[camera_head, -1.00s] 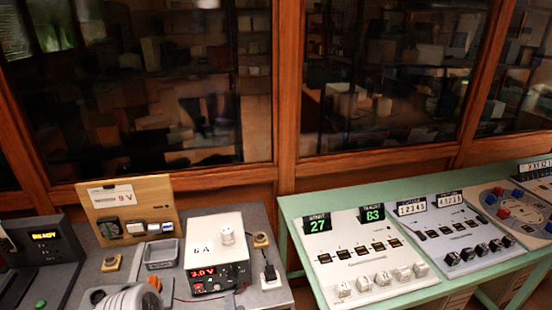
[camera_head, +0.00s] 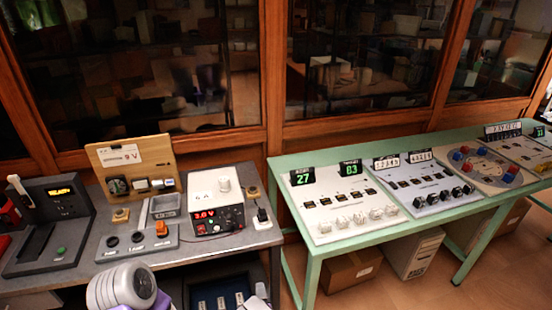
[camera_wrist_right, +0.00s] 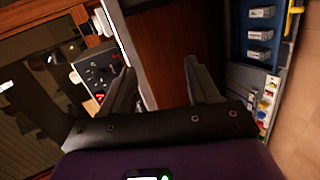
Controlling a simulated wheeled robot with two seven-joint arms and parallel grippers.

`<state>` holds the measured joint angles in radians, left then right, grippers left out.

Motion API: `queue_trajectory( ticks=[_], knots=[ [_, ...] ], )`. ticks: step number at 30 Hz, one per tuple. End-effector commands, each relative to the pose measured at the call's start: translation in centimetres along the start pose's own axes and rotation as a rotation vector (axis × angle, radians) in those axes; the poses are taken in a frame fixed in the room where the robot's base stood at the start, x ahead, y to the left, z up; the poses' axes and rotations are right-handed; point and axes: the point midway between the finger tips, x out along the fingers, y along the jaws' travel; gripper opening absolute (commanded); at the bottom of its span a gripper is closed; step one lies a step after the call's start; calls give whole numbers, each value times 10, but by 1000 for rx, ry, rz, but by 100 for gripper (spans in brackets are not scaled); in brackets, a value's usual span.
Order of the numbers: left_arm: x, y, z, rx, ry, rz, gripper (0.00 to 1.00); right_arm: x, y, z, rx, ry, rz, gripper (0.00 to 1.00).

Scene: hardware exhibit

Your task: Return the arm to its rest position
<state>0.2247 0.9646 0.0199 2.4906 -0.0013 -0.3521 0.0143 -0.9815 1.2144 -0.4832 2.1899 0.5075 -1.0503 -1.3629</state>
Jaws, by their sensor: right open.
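My right gripper (camera_wrist_right: 158,82) shows in the right wrist view with its two grey fingers apart and nothing between them. Beyond the fingers are a brown panel and a dark gap beside the bench. In the head view, a rounded grey-white part of my arm (camera_head: 122,286) with a purple part next to it stands at the bottom edge, in front of the left bench. The gripper's fingers cannot be made out clearly there. My left gripper is not in view.
The grey bench (camera_head: 205,254) carries a power supply (camera_head: 217,217) reading 3.0, a wooden 9 V board (camera_head: 133,164) and a black console (camera_head: 50,226). A green table (camera_head: 291,161) with switch panels stands to the right. Floor shows between and below them.

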Motion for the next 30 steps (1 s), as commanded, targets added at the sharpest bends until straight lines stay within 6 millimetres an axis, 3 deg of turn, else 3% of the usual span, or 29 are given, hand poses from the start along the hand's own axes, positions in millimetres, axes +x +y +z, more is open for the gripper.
queue_trajectory(
  ticks=[1,7,12,15,19,24,30],
  knots=[
    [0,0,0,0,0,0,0,1,-16,17,78,-28,-63,60],
    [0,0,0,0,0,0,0,-15,-92,76,506,-169,-360,60],
    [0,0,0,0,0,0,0,-52,-150,106,924,-339,-595,60],
    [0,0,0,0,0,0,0,-78,-174,116,1164,-453,-713,60],
    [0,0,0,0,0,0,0,-113,-195,122,1457,-609,-842,60],
    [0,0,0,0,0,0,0,-148,-206,122,1734,-779,-952,60],
    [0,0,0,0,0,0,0,-165,-208,121,1865,-870,-1003,60]
  ],
)
